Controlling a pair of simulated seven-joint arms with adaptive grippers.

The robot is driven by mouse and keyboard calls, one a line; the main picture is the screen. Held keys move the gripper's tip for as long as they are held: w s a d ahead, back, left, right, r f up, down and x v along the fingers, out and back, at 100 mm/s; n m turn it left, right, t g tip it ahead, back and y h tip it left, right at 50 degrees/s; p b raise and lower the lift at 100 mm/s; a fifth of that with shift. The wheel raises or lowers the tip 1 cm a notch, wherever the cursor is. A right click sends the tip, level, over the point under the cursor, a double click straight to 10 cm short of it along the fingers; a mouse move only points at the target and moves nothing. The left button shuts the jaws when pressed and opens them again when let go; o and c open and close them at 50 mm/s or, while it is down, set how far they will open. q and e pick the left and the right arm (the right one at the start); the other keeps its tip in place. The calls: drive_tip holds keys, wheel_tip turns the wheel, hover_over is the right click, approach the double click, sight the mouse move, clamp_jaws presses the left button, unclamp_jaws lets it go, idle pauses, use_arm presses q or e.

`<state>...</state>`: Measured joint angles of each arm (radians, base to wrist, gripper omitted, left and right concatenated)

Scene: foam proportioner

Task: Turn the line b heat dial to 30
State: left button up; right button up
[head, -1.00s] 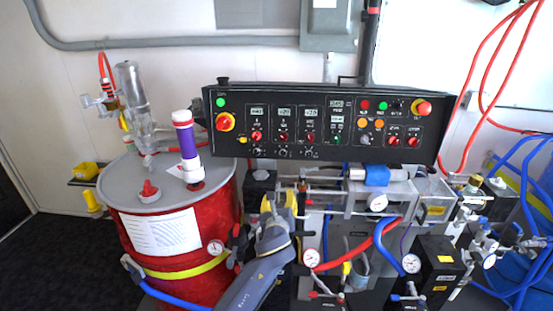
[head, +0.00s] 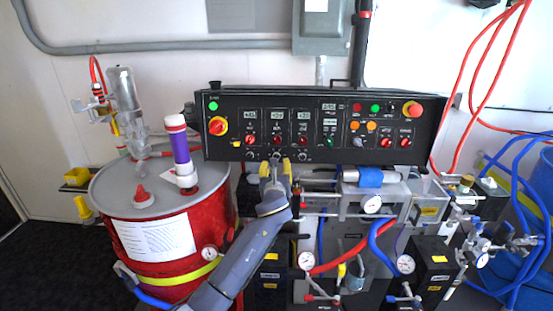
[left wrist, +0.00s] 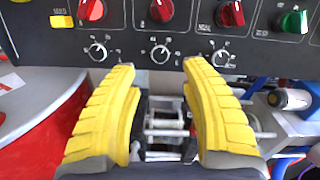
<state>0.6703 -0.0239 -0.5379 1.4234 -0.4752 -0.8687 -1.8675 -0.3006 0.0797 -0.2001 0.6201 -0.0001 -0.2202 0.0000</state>
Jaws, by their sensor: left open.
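The black control panel (head: 225,140) carries a row of three small black dials with pale scale marks along its lower edge. The middle dial (left wrist: 160,54) lies straight ahead of the gap between my fingers; the left dial (left wrist: 97,52) and right dial (left wrist: 221,58) flank it. The labels are too small to tell surely which one is the line b heat dial. My left gripper (head: 276,170) is open and empty, its yellow fingers just below the panel's lower edge. In the left wrist view the fingertips (left wrist: 160,68) stop short of the dials. My right gripper is not in view.
Red knobs (left wrist: 161,10) sit above the dials, with a green knob (left wrist: 292,21) to their right. A red drum (head: 155,235) with a purple-banded tube (head: 178,143) stands at the left. Pipes, gauges and hoses crowd the space below the panel's right half.

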sight(277, 156)
use_arm(q)
drive_tip(key=w, duration=0.6)
drive_tip(key=shift+w, duration=0.4)
drive_tip(key=shift+c, duration=0.6)
drive_tip(key=shift+a, duration=0.1)
clamp_jaws()
